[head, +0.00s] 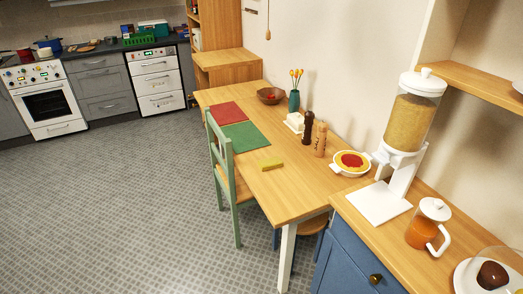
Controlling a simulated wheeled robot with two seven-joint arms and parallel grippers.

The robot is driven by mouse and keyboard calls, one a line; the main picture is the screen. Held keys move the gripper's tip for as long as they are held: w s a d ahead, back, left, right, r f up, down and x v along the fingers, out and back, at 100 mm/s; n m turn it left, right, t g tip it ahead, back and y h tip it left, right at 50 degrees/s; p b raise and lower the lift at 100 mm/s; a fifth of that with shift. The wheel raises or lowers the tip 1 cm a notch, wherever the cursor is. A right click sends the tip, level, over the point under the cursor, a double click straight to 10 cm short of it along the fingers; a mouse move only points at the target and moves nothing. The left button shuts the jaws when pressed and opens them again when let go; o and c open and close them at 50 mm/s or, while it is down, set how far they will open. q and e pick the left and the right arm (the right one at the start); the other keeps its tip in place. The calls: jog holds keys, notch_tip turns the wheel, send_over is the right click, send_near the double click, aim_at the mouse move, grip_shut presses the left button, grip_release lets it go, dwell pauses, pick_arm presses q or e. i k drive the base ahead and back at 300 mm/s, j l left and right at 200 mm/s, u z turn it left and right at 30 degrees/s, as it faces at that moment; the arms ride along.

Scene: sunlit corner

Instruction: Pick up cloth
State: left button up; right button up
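A small yellow-green folded piece (271,165) lies flat on the wooden table (295,187), near its left edge. It may be the cloth, but it is too small to tell for sure. A red mat (226,114) and a green mat (247,136) also lie flat on the table, farther back. Neither of my grippers is in view.
A green chair (223,165) stands at the table's left side. Pepper mills (308,127), a red-topped dish (351,163) and a vase (294,101) stand along the wall. A blue cabinet (350,262) with a cereal dispenser (410,115) is at right. The floor (120,200) at left is clear.

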aim_at(266, 165)
jog(key=i+j+z, duration=0.15)
jog(key=z, duration=0.25)
jog(key=i+j+z, duration=0.15)
jog(key=j+z, duration=0.3)
jog(key=i+j+z, duration=0.1)
jog(key=z, duration=0.3)
jog(key=j+z, duration=0.45)
